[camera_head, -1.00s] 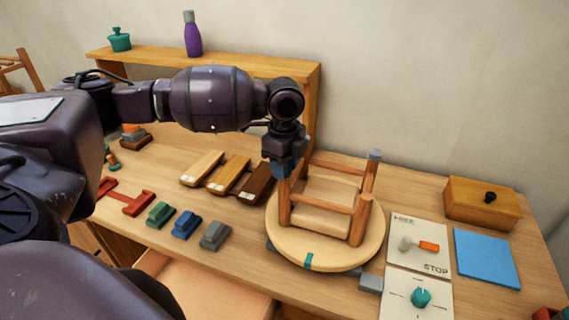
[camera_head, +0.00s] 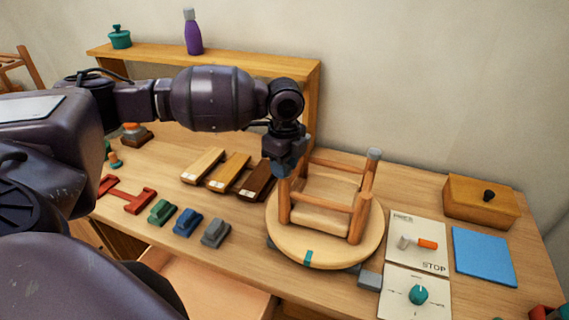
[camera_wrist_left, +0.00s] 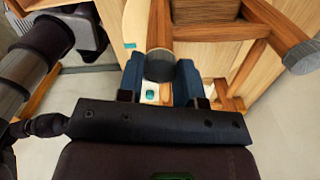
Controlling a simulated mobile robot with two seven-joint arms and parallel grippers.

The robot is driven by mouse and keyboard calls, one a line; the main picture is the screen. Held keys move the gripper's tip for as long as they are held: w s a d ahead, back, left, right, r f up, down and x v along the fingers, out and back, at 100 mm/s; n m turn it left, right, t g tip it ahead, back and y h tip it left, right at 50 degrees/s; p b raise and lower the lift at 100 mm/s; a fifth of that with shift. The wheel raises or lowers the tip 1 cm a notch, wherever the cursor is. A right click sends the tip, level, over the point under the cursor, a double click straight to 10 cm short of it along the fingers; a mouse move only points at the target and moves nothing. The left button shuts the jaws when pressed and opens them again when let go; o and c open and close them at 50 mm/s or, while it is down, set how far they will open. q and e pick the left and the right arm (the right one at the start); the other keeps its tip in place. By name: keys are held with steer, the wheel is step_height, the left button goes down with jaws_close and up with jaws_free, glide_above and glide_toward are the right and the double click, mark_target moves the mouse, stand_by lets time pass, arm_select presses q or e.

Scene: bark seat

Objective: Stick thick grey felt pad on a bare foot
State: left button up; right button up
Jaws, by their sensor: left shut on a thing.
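An upside-down wooden stool (camera_head: 322,219) stands legs-up on a round wooden turntable (camera_head: 290,246). My left gripper (camera_head: 284,168) is at the top of the stool's left-hand leg (camera_head: 284,205). In the left wrist view my gripper's blue fingers (camera_wrist_left: 160,82) are shut on a round grey felt pad (camera_wrist_left: 160,65), which lies in line with the leg's end. Whether the pad fully touches the foot cannot be told. Another foot bears a grey pad (camera_head: 374,153), seen also in the wrist view (camera_wrist_left: 302,57). My right gripper is not in view.
Green, blue and grey blocks (camera_head: 215,233) lie left of the turntable, before several wooden strips (camera_head: 230,172). A FREE/STOP panel (camera_head: 418,228), a teal-knob panel (camera_head: 400,300), a blue mat (camera_head: 485,256) and a wooden box (camera_head: 480,203) are right.

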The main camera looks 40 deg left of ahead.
arm_select(q)
steer(key=shift+f, duration=0.2)
steer(key=o, duration=1.3)
steer(key=shift+r, duration=3.5)
